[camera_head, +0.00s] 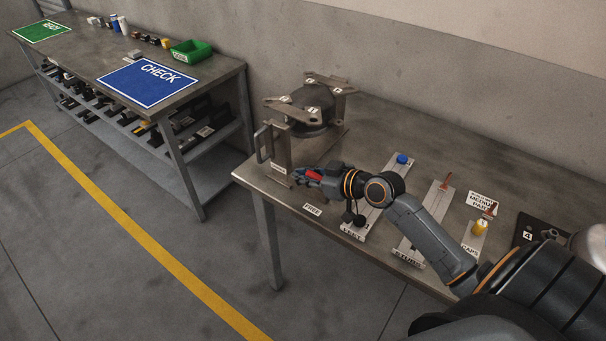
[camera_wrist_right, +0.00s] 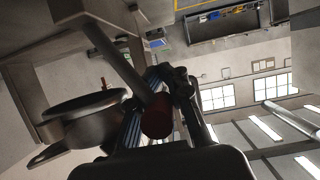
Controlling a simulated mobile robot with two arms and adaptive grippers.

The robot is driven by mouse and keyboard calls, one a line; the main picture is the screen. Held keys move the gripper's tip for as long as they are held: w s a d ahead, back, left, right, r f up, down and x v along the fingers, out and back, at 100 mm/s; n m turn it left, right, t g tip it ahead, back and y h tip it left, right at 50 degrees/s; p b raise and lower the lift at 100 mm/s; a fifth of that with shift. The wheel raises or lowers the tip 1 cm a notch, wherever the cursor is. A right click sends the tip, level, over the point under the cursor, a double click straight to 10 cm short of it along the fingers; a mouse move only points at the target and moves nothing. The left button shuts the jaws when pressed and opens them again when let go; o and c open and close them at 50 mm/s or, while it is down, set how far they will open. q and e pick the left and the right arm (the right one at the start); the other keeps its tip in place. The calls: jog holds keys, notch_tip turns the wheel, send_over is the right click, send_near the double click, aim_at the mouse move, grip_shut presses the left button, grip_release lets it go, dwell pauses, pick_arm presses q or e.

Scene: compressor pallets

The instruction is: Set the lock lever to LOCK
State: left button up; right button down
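The lock lever's red grip (camera_head: 315,174) shows at the front corner of the metal fixture (camera_head: 282,150), among the fingers of my right gripper (camera_head: 305,175). In the right wrist view the lever (camera_wrist_right: 122,62) is a dark rod ending in a dull red knob (camera_wrist_right: 156,118), close to the camera. The right gripper's fingers (camera_wrist_right: 163,80) lie on both sides of the lever and behind it. Whether they press on it is hidden. A FREE label (camera_head: 312,209) lies on the bench in front; a small white label (camera_head: 279,170) on the fixture is unreadable. My left gripper is out of view.
A dark compressor (camera_head: 315,105) sits in the fixture under clamp arms. The workbench (camera_head: 385,130) also holds a TEST strip (camera_head: 352,232), a STUDS strip (camera_head: 408,250) and a yellow cap (camera_head: 480,226). Another bench (camera_head: 205,80) with a CHECK mat (camera_head: 148,82) stands left.

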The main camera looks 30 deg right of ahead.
jog(key=shift+d, duration=0.1)
dwell(0.3)
jog(key=d+m+y+b, duration=0.1)
jog(key=w+d+m+y+b, duration=0.1)
jog(key=m+b, duration=0.1)
jog(key=d+m+y+b, duration=0.1)
jog(key=b, duration=0.1)
jog(key=shift+w+d+r+m+g, duration=0.3)
jog(key=shift+w+d+m+g, duration=0.05)
jog(key=shift+d+m+g, duration=0.05)
jog(key=shift+w+d+m+y+b, duration=0.2)
jog(key=shift+d+m+y+b, duration=0.3)
jog(key=shift+m+b, duration=0.25)
jog(key=shift+w+d+m+y+b, duration=0.2)
jog(key=shift+d+m+y+b, duration=0.3)
jog(key=shift+b, duration=0.3)
jog(key=c, duration=1.2)
grip_release()
